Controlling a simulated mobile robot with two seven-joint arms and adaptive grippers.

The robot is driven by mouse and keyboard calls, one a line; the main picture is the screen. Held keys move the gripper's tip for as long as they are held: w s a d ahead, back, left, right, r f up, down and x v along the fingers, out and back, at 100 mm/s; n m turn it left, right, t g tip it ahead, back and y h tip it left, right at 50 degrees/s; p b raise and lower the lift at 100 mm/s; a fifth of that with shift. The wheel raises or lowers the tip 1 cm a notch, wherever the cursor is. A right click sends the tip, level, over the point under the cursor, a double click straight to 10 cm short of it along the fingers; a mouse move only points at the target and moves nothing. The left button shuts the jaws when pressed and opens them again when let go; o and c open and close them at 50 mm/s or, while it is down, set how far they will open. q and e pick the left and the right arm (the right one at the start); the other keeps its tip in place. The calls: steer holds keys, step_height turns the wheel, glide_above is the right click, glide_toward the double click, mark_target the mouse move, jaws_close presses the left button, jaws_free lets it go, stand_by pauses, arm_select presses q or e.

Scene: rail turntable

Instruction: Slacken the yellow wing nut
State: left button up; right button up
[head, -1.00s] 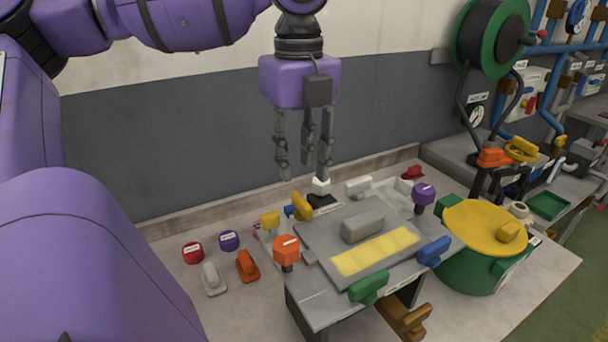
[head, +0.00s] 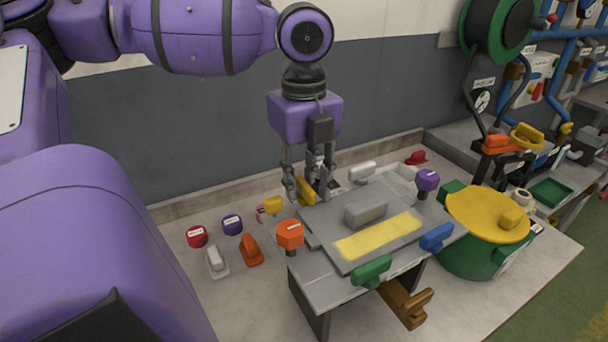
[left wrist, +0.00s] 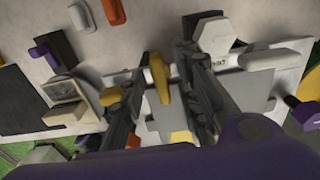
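The yellow wing nut (head: 306,190) stands upright at the back left corner of the grey raised plate in the head view. In the left wrist view the yellow wing nut (left wrist: 160,80) shows between my fingers. My left gripper (head: 309,192) points down over that corner, its fingers apart on either side of the nut. In the left wrist view the left gripper (left wrist: 158,70) is open, with visible gaps beside the nut. I cannot tell whether any finger touches it. The foot of the nut is hidden. My right gripper is not in view.
An orange knob (head: 290,235) and a smaller yellow part (head: 272,204) stand close by on the left. A grey block (head: 366,209) sits on the plate (head: 350,262). Green (head: 371,271), blue (head: 437,237) and purple (head: 428,180) handles line its edges. A yellow-lidded green pot (head: 487,213) stands right.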

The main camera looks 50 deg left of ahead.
arm_select(q)
steer(key=c, duration=0.4)
jaws_close()
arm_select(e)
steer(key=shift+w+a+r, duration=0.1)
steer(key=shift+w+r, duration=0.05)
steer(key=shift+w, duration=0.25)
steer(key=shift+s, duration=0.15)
